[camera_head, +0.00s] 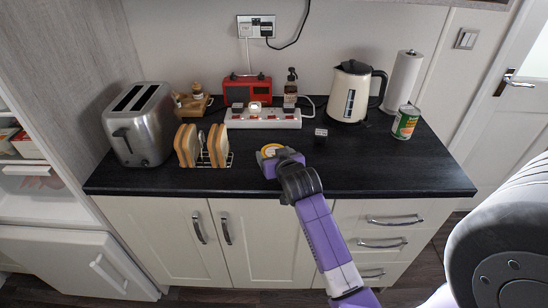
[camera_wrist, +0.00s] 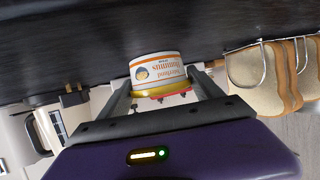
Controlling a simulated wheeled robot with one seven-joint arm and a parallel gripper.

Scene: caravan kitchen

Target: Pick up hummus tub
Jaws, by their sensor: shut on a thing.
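The hummus tub (camera_head: 270,149) is a small round tub with a yellow lid, on or just above the dark worktop (camera_head: 370,172). I cannot tell whether the tub's base touches the worktop.
A toast rack with bread (camera_head: 188,146) stands left of the tub, beside a toaster (camera_head: 141,125). A power strip (camera_head: 262,119) and red radio (camera_head: 247,88) are behind. The front right worktop is clear.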

